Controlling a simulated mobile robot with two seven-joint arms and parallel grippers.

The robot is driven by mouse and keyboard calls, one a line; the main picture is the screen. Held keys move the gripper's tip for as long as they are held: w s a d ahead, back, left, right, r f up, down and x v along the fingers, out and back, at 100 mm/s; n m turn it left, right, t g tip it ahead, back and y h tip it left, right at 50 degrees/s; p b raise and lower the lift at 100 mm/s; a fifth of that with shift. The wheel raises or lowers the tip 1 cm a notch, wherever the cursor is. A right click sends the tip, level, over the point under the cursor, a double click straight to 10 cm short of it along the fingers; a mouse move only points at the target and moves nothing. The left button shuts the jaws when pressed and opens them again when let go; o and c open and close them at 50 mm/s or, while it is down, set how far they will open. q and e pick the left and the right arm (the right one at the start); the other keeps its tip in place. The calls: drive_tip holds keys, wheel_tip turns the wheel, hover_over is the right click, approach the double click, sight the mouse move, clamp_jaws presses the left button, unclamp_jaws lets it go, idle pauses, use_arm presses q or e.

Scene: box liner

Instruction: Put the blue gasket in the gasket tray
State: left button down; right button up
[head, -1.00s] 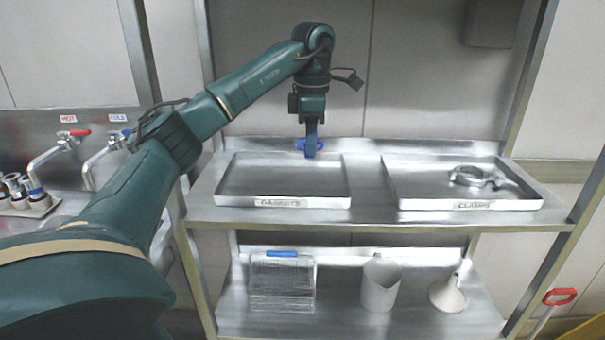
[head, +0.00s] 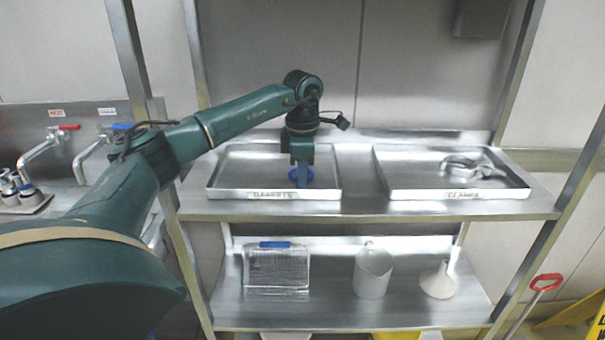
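The blue gasket (head: 292,175) is a small ring at the fingertips of my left gripper (head: 301,175). The gripper points down over the right part of the tray labelled GASKETS (head: 232,178) on the upper shelf. The gasket is low, at about the level of the tray's inside; I cannot tell whether it touches the tray floor. The fingers look closed on the ring, which they partly hide. The tray is otherwise empty where it shows. My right gripper is not in view.
The CLAMPS tray (head: 405,180) with metal clamps (head: 470,164) stands to the right on the same shelf (head: 355,205). A wire basket (head: 277,270), a jug (head: 372,272) and a funnel (head: 438,281) stand below. Taps (head: 45,148) are at the left.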

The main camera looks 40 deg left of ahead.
use_arm(q)
drive_tip(key=shift+f, duration=0.15)
drive_tip(key=c, duration=1.6)
unclamp_jaws()
